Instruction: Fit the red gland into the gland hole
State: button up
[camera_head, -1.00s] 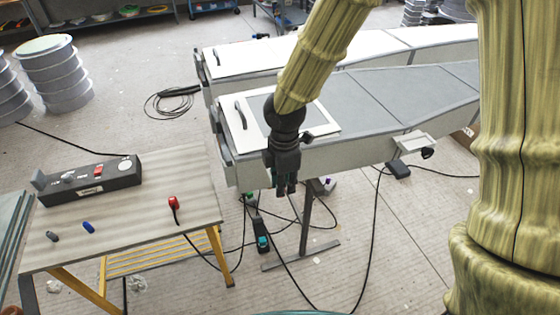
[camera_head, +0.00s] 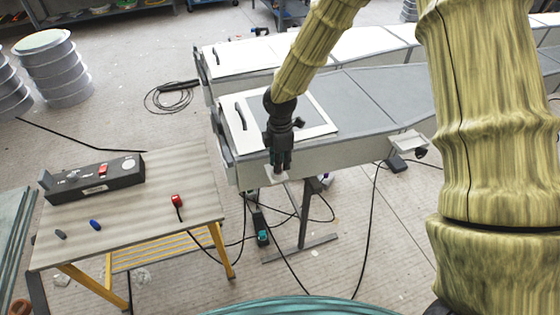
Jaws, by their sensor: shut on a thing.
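My gripper (camera_head: 280,165) points down at the front side of the nearer grey mould (camera_head: 320,155). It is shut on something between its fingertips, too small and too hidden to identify. A small pale plate (camera_head: 277,177) shows right at the fingertips, near the mould's lower edge. I cannot tell whether they touch, and no gland hole can be made out. A red piece with a black tail (camera_head: 177,201) lies on the wooden table, well to the left of my gripper; I cannot tell whether it is the gland. A blue piece (camera_head: 95,225) and a grey piece (camera_head: 61,234) lie further left.
A dark control box (camera_head: 95,180) with a red switch stands on the back of the table (camera_head: 150,235). Black cables (camera_head: 368,240) run over the floor and around the mould's stand (camera_head: 305,225). A second mould lies behind.

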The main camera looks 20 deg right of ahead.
jog(key=shift+f, duration=0.7)
jog(key=shift+f, duration=0.1)
jog(key=o, duration=0.8)
jog(key=shift+r+b, duration=1.3)
jog(key=shift+r, duration=4.85)
jog(key=shift+s+f, duration=0.1)
